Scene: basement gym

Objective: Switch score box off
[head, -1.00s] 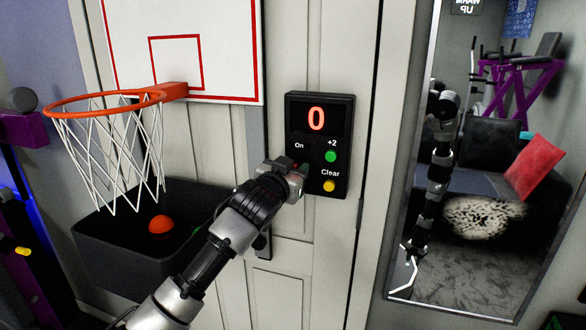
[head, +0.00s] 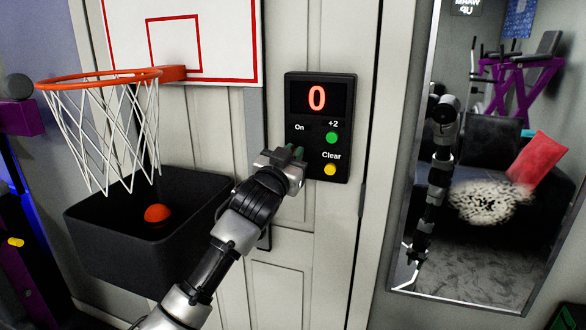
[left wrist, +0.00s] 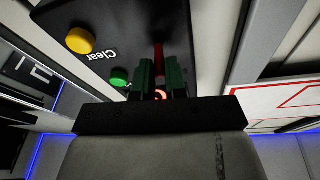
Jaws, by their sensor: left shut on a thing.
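The score box (head: 349,130) is a black panel on the white door, with a lit red 0 on its display (head: 317,97). It carries an "On" label, a green +2 button (head: 331,138) and a yellow Clear button (head: 330,169). My left gripper (head: 293,153) is at the box's lower left, below the "On" label. In the left wrist view its green fingers (left wrist: 160,78) are shut around a red switch lever (left wrist: 159,52), beside the green and yellow buttons. The gripper hides the switch in the head view. My right gripper is not in view.
A basketball hoop (head: 100,77) with a net hangs left of the box, above a black bin (head: 130,245) holding an orange ball (head: 157,213). A tall mirror (head: 470,275) stands to the right and reflects my arm, a sofa and gym gear.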

